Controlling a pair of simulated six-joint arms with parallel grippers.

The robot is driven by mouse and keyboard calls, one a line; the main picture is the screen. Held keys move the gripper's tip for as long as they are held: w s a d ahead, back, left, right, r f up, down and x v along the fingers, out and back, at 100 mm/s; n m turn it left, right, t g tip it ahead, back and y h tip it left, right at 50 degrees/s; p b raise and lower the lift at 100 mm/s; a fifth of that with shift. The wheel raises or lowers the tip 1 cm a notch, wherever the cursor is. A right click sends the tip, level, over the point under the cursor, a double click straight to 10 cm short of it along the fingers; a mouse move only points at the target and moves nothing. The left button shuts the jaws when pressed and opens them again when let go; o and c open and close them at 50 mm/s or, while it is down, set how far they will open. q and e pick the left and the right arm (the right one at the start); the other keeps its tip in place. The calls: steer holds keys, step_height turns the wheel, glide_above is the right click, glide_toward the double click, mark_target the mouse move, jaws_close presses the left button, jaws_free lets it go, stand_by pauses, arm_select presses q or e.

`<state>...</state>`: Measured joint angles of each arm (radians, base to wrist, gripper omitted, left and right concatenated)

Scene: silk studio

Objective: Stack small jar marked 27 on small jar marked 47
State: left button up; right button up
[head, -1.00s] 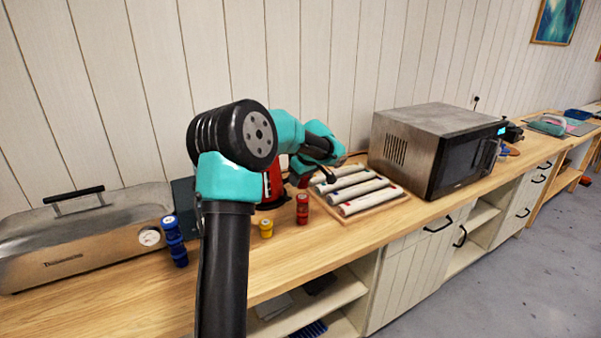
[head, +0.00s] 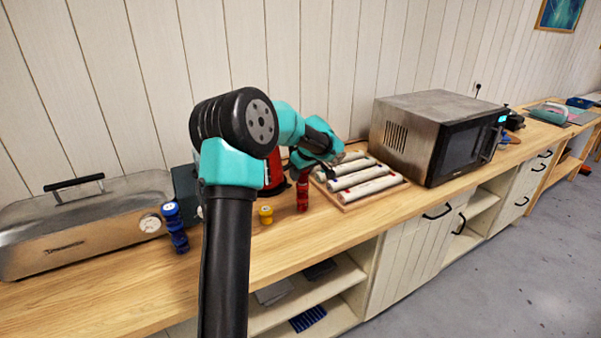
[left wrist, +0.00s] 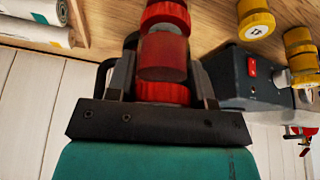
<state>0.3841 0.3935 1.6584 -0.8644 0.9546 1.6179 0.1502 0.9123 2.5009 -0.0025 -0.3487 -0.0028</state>
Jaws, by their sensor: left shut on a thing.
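My left gripper (head: 312,162) is shut on a small red jar, which shows between the jaws in the left wrist view (left wrist: 165,58). In the head view, red jar surfaces (head: 303,190) form one upright column just below the gripper. In the left wrist view another red part (left wrist: 166,14) lies beyond the held jar, in line with it. I cannot tell whether the two red pieces touch. The numbers 27 and 47 are not readable on them. My right gripper is not in view.
A yellow jar (head: 265,215) stands left of the red column, and a leaning blue stack (head: 175,228) is farther left. A rack of pale rolls (head: 362,180) and a microwave (head: 405,140) are to the right. A metal cooker (head: 80,232) is far left. Bare wood lies in front.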

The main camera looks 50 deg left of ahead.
arm_select(q)
steer(key=shift+f, duration=0.5)
steer(key=o, duration=1)
steer(key=shift+r, duration=0.1)
steer(key=v, duration=1.7)
steer(key=shift+d, duration=0.15)
